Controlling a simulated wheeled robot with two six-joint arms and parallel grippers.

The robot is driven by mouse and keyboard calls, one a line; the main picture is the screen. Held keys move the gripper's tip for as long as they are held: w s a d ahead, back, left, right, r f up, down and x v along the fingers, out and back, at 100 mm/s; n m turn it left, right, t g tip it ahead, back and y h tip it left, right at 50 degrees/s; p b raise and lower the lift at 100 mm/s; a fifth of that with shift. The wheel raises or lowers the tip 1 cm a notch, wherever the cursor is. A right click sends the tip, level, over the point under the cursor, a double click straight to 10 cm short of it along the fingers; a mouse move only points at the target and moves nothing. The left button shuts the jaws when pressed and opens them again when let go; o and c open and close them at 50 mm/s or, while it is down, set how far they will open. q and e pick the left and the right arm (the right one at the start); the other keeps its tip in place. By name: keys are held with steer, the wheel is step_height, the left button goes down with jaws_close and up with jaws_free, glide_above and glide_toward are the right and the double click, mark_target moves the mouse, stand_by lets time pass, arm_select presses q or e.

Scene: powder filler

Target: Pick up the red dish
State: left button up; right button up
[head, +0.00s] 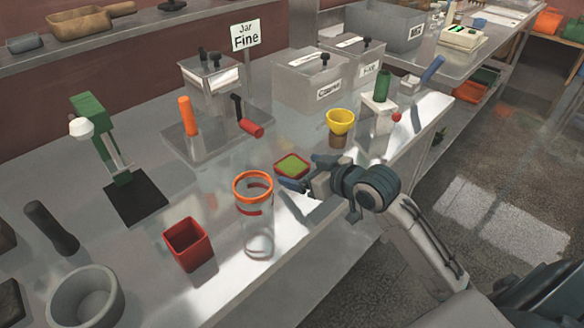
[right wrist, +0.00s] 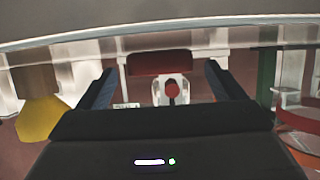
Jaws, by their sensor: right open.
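The red dish (head: 281,171) is small and square, holds something green, and stands on the steel bench in front of my right gripper (head: 304,173). The gripper is low over the bench at the dish's right side, with its two fingers apart and nothing held. In the right wrist view, which is upside down, the red dish (right wrist: 157,62) lies between the lines of the two open fingers (right wrist: 159,72), seemingly just beyond the tips. Whether a finger touches it cannot be told. My left gripper is not in view.
A clear jar with an orange rim (head: 252,178) stands close by at the left front. A taller red square cup (head: 186,245) is farther left. A yellow funnel (head: 340,122) on a brown base stands behind the gripper. Bare bench lies between the dish and the steel plate (head: 212,128).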

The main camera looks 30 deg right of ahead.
mark_target(292, 168)
steer(key=shift+x, duration=1.2)
steer(key=c, duration=1.1)
